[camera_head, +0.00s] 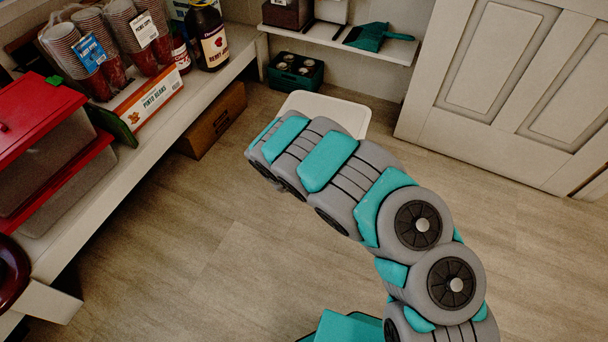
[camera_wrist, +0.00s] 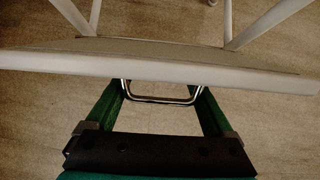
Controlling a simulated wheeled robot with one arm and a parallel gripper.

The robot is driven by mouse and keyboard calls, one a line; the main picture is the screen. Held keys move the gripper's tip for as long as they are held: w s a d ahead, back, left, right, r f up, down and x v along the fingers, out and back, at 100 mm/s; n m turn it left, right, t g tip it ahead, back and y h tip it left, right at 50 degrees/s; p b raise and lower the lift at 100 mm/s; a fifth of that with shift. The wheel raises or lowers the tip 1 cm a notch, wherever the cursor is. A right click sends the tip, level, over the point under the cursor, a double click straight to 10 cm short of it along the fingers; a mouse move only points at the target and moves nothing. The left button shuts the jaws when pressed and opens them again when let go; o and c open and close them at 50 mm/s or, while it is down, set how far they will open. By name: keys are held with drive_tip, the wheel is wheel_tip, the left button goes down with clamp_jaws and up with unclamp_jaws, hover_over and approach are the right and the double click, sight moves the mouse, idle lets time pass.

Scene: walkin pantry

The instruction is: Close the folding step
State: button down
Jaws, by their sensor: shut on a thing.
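The folding step (camera_head: 340,110) is a pale seat with rounded corners, standing on the floor at upper middle in the head view; my arm hides its near part. In the wrist view the step's white front edge (camera_wrist: 160,66) crosses the picture, with pale legs or struts beyond it. My gripper (camera_wrist: 160,92) has its green fingers at the underside of that edge. A bent metal loop (camera_wrist: 158,101) spans between the fingers, and they are shut on it. The fingertips are partly hidden by the step's edge. My gripper is hidden in the head view.
A shelf (camera_head: 165,120) on the left holds red-lidded bins (camera_head: 60,160), cups and a dark bottle (camera_head: 208,40). A cardboard box (camera_head: 212,122) and a green crate (camera_head: 295,72) stand low behind. A pale door (camera_head: 510,90) is at right. The floor (camera_head: 220,250) in front is clear.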

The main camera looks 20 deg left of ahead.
drive_tip(key=shift+w+r+p, duration=0.6)
drive_tip(key=shift+w+r, duration=0.1)
drive_tip(key=shift+r, duration=0.2)
drive_tip(key=c, duration=1.6)
unclamp_jaws()
drive_tip(key=shift+f, duration=0.15)
drive_tip(key=c, duration=1.4)
unclamp_jaws()
drive_tip(key=o, duration=1.4)
drive_tip(key=shift+s+f, duration=0.1)
drive_tip(key=shift+s, duration=0.05)
drive_tip(key=v, duration=0.7)
drive_tip(key=shift+s+r, duration=0.25)
drive_tip(key=shift+r, duration=0.05)
